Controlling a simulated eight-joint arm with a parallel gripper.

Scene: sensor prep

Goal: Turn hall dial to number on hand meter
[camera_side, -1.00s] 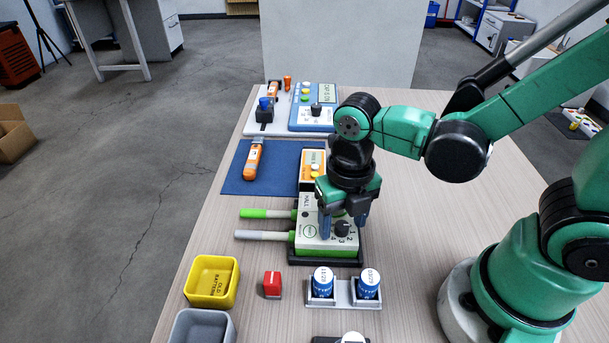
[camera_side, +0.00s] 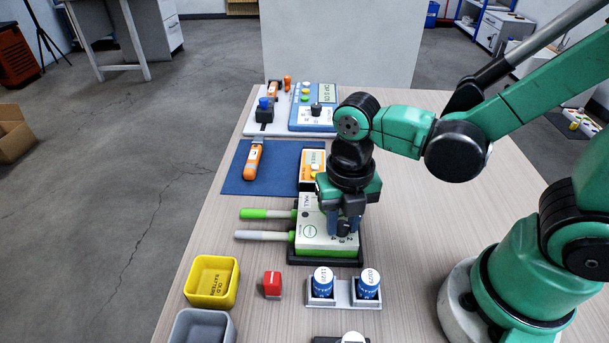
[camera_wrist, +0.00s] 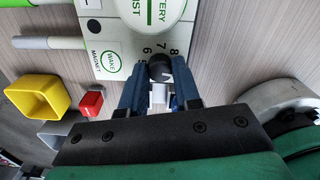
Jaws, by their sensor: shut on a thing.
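The hall box (camera_side: 312,243), white and green with a HALL label, stands on a dark base in mid-table. In the wrist view the hall box (camera_wrist: 120,62) shows several printed numbers around its black dial (camera_wrist: 160,68). My gripper (camera_side: 344,226) is shut on that dial, with its blue fingers (camera_wrist: 158,92) on either side of the knob. The dial's pointer is hidden, so its setting cannot be told. An orange and white meter (camera_side: 310,168) lies behind the box, partly hidden by my arm. Its number is too small to read.
Green and grey handled probes (camera_side: 262,214) stick out left of the box. An orange tool (camera_side: 253,160) lies on a blue mat (camera_side: 232,183). In front are a yellow bin (camera_side: 232,284), a red block (camera_side: 272,285) and two blue cells (camera_side: 323,282) in a holder.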

